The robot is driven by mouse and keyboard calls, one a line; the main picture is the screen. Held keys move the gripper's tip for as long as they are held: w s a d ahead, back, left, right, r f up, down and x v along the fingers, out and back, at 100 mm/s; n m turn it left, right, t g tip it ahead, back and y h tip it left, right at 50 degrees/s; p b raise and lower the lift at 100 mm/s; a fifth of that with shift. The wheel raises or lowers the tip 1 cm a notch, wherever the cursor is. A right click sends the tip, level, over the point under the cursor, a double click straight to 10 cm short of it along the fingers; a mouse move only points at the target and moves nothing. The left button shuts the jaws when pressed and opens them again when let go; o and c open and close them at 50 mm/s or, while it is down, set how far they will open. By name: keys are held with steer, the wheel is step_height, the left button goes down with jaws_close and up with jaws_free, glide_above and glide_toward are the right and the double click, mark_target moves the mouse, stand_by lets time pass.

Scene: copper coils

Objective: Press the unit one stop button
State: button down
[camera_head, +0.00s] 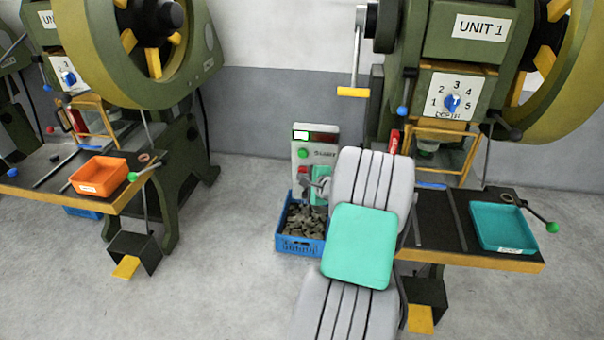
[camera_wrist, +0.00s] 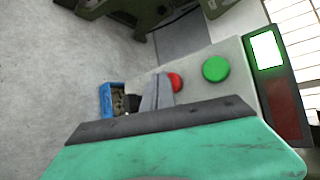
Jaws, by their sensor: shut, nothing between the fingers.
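The control box (camera_head: 319,133) stands left of the press marked UNIT 1 (camera_head: 481,26). Its green button (camera_head: 303,153) sits above its red stop button (camera_head: 303,169). In the wrist view the green button (camera_wrist: 215,69) and red button (camera_wrist: 174,82) show on the pale panel. My gripper (camera_head: 317,186) is shut and empty, low in front of the box by the red button. In the wrist view its grey fingers (camera_wrist: 156,94) overlap the left edge of the red button; I cannot tell whether they touch it. The box's indicator is lit green (camera_wrist: 266,50), and its red part (camera_wrist: 285,108) is dark.
A blue crate of metal pieces (camera_head: 300,244) stands on the floor below the box. The UNIT 1 table holds a teal tray (camera_head: 503,222). Another press at left has an orange tray (camera_head: 99,176). Open floor (camera_head: 235,200) lies between the presses.

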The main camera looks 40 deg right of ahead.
steer(key=shift+w+d, duration=0.3)
steer(key=shift+d, duration=0.1)
stand_by(0.6)
steer(key=shift+a, duration=0.1)
steer(key=shift+s+a, duration=0.55)
steer(key=shift+a, duration=0.1)
steer(key=s+a, duration=0.1)
steer(key=a, duration=0.1)
steer(key=s+a+p, duration=0.1)
steer(key=s+a, duration=0.1)
steer(key=shift+p, duration=0.3)
stand_by(0.7)
